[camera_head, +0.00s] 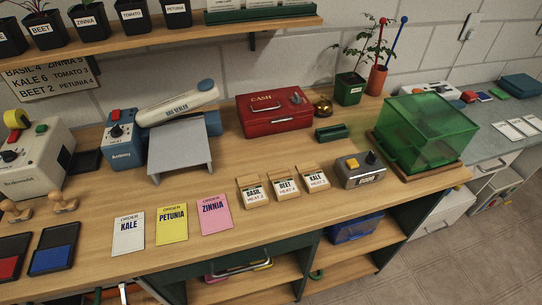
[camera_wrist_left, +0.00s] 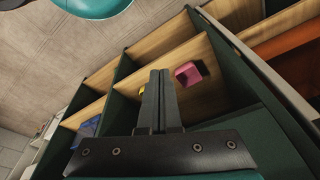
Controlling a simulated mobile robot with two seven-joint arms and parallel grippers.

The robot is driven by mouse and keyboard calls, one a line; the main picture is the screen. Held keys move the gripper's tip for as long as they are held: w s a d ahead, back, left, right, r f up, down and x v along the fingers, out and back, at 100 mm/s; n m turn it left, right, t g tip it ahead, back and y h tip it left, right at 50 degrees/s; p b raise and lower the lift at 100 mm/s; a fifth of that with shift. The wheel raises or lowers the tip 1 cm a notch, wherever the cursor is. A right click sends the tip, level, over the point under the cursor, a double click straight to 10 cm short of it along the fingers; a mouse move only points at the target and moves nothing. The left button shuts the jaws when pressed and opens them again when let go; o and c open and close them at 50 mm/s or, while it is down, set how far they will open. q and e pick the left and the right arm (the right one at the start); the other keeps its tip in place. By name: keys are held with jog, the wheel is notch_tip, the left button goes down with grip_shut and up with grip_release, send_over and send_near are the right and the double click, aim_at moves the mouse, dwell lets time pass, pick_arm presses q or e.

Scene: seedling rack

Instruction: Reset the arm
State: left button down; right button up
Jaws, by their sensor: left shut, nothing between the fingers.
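My left gripper (camera_wrist_left: 161,85) shows in the left wrist view with its two dark fingers together and nothing between them. It points toward open wooden shelves (camera_wrist_left: 165,55) with dark green dividers. A pink object (camera_wrist_left: 188,74) lies on a shelf to the right of the fingertips, and a yellow bit shows just left of them, mostly hidden. I cannot make out either gripper clearly in the head view. My right gripper is in neither view.
The wooden workbench (camera_head: 335,200) holds order cards, three seed packets, a red cash box (camera_head: 272,112), a grey stand (camera_head: 180,150) and a green clear box (camera_head: 425,130). Ink pads (camera_head: 54,250) lie at the left. Shelves are below the bench; floor is clear at right.

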pick_arm(q)
jog(key=s+a+f+b, duration=0.1)
jog(key=s+f+b, duration=0.2)
jog(key=s+f, duration=0.5)
jog(key=s+a+f+g+b, duration=0.1)
jog(key=s+f+b, duration=0.2)
jog(key=s+f, duration=0.5)
notch_tip(320, 180, down, 7)
jog(key=shift+a+r, duration=0.15)
jog(key=shift+a, duration=0.25)
jog(key=shift+s, duration=0.1)
